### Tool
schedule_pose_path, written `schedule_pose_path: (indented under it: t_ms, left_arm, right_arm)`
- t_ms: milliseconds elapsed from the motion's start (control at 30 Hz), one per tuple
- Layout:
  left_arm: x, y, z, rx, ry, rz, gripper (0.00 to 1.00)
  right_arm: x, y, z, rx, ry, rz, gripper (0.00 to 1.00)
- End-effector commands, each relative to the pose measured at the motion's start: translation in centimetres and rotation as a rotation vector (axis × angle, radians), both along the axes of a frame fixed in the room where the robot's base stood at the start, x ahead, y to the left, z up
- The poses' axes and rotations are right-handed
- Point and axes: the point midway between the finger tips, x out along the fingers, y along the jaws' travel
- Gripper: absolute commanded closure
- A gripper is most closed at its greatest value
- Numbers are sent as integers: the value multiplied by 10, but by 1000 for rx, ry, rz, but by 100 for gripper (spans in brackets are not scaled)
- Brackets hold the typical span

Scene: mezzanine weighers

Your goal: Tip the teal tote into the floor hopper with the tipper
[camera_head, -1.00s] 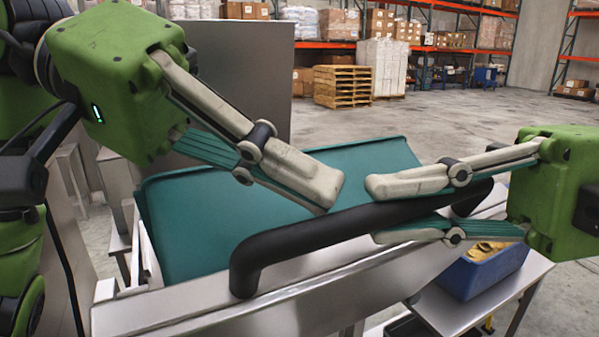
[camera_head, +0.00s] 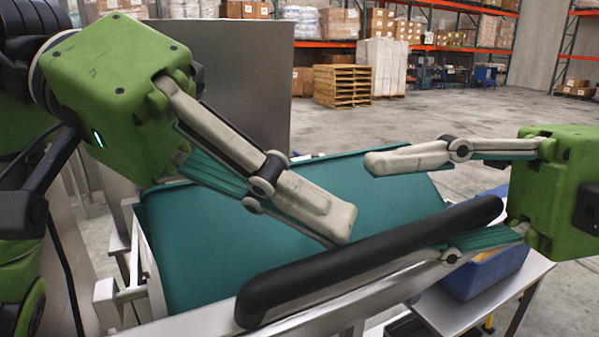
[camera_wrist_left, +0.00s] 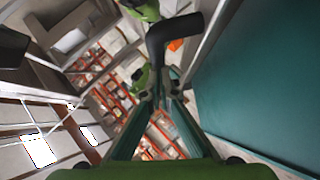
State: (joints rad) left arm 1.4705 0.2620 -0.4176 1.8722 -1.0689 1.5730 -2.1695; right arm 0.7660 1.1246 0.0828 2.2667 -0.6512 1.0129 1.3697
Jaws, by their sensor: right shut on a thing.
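The teal tote (camera_head: 380,200) lies in the metal tipper frame (camera_head: 130,292), its broad side facing up; it also fills the right of the left wrist view (camera_wrist_left: 262,85). The tipper's black handle bar (camera_head: 345,270) slants across the near side. My left gripper (camera_head: 338,226) comes down over the tote, tips just above the bar.
A blue bin (camera_head: 490,270) stands on a metal table (camera_head: 445,312) at the lower right. A tall grey metal panel (camera_head: 225,80) rises behind the tipper. Pallets (camera_head: 342,86) and loaded racks stand far back; the concrete floor between is clear.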

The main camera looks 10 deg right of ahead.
Motion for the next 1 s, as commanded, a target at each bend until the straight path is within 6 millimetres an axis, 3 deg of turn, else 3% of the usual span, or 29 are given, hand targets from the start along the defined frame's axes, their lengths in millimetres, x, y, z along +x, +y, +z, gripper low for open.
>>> schedule_pose_path:
  t_ms: [267, 800, 1000]
  left_arm:
    - [0, 1, 0, 3, -1, -1, 100]
    - [0, 1, 1, -1, -1, 2, 100]
    - [1, 1, 1, -2, 0, 3, 100]
  right_arm:
    - [1, -15, 5, 13, 4, -7, 70]
    - [-6, -106, 9, 11, 1, -5, 70]
    - [-7, -120, 8, 6, -1, -3, 70]
